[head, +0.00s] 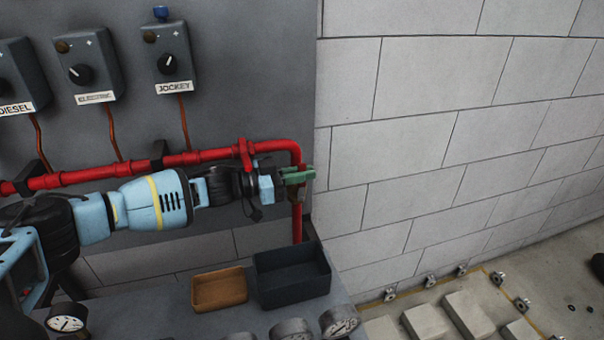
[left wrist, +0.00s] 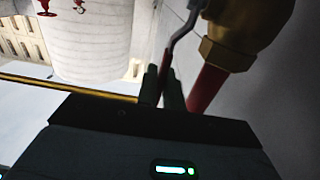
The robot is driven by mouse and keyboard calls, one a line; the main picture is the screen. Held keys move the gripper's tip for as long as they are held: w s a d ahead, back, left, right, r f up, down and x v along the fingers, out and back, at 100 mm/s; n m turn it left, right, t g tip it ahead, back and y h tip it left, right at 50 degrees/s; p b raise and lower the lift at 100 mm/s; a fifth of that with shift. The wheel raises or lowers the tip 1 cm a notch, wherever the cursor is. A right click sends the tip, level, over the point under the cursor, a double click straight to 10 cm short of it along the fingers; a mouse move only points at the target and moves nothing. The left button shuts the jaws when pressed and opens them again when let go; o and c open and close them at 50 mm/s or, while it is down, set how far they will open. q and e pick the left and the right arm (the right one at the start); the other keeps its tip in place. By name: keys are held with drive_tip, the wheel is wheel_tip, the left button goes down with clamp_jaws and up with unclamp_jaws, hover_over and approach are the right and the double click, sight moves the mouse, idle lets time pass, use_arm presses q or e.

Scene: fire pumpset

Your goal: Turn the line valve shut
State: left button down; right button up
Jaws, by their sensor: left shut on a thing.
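The line valve shows in the left wrist view as a brass body (left wrist: 232,45) on a red pipe (left wrist: 206,90), with a grey metal lever (left wrist: 184,28) that has a red grip (left wrist: 168,66). My left gripper (left wrist: 162,88) is shut on the lever's red grip, with one green finger on each side. In the head view my left gripper (head: 297,176) is at the vertical red pipe (head: 297,225), just below the bend. There the fingers and wrist hide most of the valve. My right gripper is not in view.
Boxes marked Diesel (head: 18,75), Electric (head: 88,65) and Jockey (head: 168,55) hang on the grey panel. A red pipe (head: 205,155) runs along above my left arm. An orange tray (head: 220,290) and a dark bin (head: 292,275) stand below. Gauges (head: 338,322) line the front.

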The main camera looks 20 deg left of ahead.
use_arm(q)
drive_tip(key=shift+f, duration=0.1)
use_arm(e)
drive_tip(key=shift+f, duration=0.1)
